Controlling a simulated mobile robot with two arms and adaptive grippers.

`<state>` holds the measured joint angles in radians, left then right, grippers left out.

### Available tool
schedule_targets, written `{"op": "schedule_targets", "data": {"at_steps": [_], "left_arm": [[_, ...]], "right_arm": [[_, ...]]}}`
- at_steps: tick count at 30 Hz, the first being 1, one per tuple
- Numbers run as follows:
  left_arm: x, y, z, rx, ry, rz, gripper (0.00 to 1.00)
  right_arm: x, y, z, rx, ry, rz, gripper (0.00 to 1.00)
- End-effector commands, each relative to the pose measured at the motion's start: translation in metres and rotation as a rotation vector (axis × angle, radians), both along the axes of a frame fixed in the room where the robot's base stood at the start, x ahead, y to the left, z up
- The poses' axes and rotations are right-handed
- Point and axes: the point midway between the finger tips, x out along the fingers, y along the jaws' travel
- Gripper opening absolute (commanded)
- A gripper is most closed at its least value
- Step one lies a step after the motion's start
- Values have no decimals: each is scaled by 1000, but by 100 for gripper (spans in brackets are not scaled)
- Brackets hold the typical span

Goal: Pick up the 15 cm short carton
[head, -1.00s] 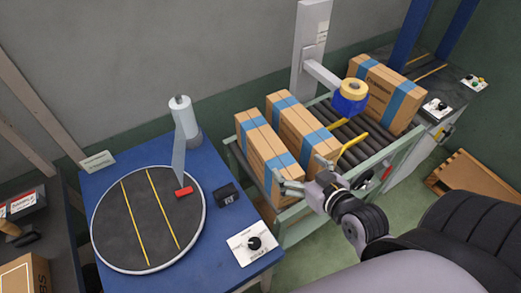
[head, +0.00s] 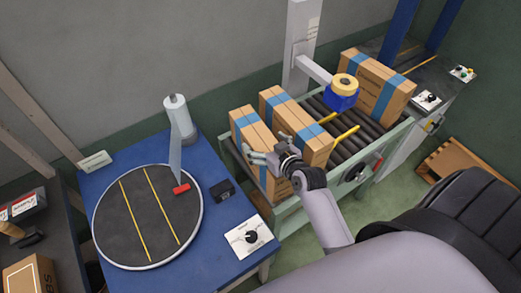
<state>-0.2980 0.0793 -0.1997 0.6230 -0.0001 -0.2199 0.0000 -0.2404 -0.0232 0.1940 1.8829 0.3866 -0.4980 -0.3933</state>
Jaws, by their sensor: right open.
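Three brown cartons with blue bands stand on the roller conveyor. The leftmost carton (head: 242,122) looks the smallest. The middle carton (head: 283,107) stands close to its right, and the right carton (head: 372,80) stands farther along. No size label is readable, so I cannot confirm which is 15 cm. My right gripper (head: 256,149) is open, its fingers pointing left in front of the leftmost carton. It hides part of that carton's front, and I cannot tell if it touches. My left gripper is out of view.
A tape dispenser (head: 343,93) hangs from a post over the rollers. The conveyor's green side rail (head: 372,149) runs along the front.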

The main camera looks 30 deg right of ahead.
Motion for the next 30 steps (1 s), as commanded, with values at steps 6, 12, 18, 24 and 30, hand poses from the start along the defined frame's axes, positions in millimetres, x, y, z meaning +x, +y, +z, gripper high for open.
{"op": "schedule_targets", "data": {"at_steps": [6, 12, 18, 24, 30], "left_arm": [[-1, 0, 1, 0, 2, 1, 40], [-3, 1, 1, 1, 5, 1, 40], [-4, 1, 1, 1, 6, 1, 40], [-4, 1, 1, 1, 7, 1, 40], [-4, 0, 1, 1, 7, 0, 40]], "right_arm": [[8, 0, -3, 1, 0, 0, 90], [7, 0, -4, 1, 0, -1, 85], [7, 0, -4, 0, 0, -1, 72], [7, 0, -4, 0, 1, -1, 59], [7, 0, -5, -1, 3, -1, 45]]}}
